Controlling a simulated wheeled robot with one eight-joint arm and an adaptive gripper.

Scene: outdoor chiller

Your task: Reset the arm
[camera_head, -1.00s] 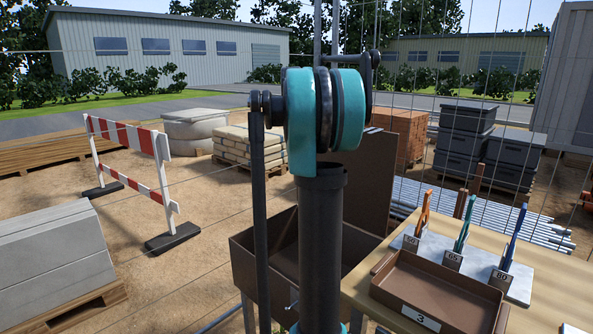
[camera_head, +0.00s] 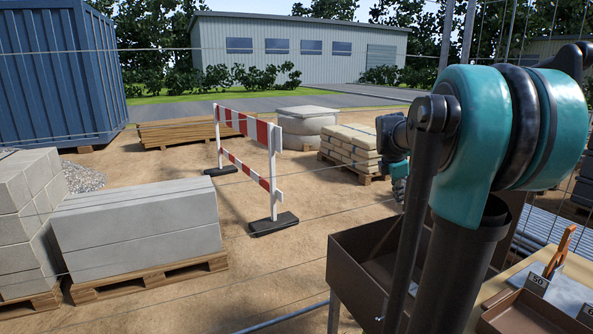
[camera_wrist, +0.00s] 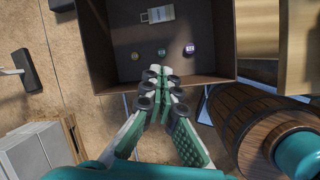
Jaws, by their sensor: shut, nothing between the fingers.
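My gripper (camera_wrist: 160,75) is in the wrist view with its green-padded fingers together at the tips and nothing held. Its tips lie over the near edge of an open brown bin. In the head view my teal and black arm fills the right side. A small dark and teal part of my arm shows behind it, left of the big joint; the fingertips cannot be made out there.
The brown bin (camera_head: 345,255) stands beside my arm; in the wrist view it holds a few small items. A workbench with a brown tray (camera_head: 520,318) is at right. Concrete blocks (camera_head: 140,235) and a red-white barrier (camera_head: 272,165) stand left, with open sand between.

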